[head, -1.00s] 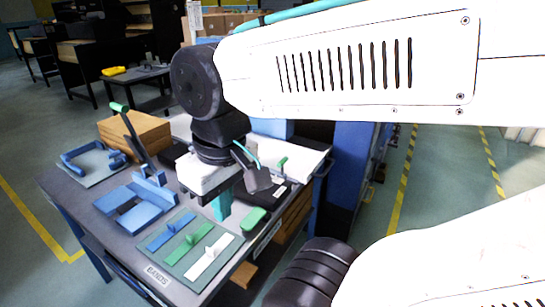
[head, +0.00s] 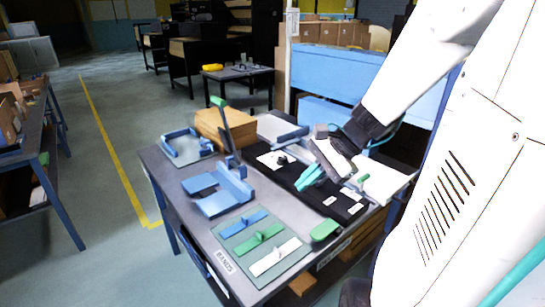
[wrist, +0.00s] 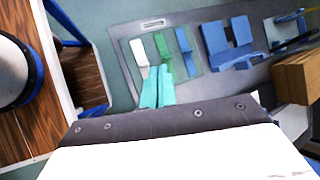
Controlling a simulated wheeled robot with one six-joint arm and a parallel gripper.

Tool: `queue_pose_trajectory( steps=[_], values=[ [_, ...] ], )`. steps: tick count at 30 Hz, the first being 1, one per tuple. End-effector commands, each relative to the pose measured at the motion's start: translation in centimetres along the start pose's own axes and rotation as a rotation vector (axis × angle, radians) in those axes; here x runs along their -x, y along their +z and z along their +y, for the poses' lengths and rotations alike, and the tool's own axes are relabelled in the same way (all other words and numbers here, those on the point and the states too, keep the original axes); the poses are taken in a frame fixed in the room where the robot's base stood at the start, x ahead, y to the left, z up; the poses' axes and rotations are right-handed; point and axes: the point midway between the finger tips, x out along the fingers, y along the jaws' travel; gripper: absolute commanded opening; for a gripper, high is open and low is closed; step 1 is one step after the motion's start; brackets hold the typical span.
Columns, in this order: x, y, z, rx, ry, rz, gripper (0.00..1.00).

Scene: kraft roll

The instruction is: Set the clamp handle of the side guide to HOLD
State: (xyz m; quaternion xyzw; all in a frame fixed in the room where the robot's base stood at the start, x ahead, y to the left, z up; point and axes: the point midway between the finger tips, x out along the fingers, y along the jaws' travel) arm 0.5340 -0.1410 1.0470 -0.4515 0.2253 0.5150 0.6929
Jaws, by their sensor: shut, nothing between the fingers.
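On the table, a black board (head: 325,196) carries several white labels, too small to read. A small black knob-like part (head: 282,160) sits at its far left end, and a small green-tipped handle (head: 363,180) stands near its right edge. A longer black lever with a green tip (head: 218,101) rises beside a blue fixture (head: 220,196). I cannot tell which is the side guide's clamp handle. My gripper (head: 309,177) has teal fingers, shut and empty, over the black board and left of the small green handle. The fingers also show in the wrist view (wrist: 158,88).
A grey-green mat (head: 240,238) holds blue, green and white strips, with a green block (head: 326,230) to its right. Brown boards (head: 222,130) are stacked behind the blue fixture. A blue U-shaped bracket (head: 185,147) lies at the left. Open floor is left of the table.

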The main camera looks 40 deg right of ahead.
Motion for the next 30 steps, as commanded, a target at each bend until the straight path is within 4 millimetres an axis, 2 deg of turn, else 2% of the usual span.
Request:
queue_pose_trajectory(
  steps=[1,6,9,13,15,18,30],
  values=[
    [0.6,-3.1,-0.2,-0.162,-0.082,-0.009,0.0],
    [3.5,-12.8,0.3,-0.647,-0.369,-0.04,0.0],
    [5.4,-17.8,2.0,-0.879,-0.521,-0.059,0.0],
    [7.3,-22.4,4.4,-1.09,-0.669,-0.077,0.0],
    [8.0,-23.9,5.3,-1.159,-0.72,-0.085,0.0],
    [8.5,-24.9,6.1,-1.209,-0.759,-0.091,0.0],
    [8.4,-25.2,6.1,-1.218,-0.765,-0.092,0.0]
  ],
)
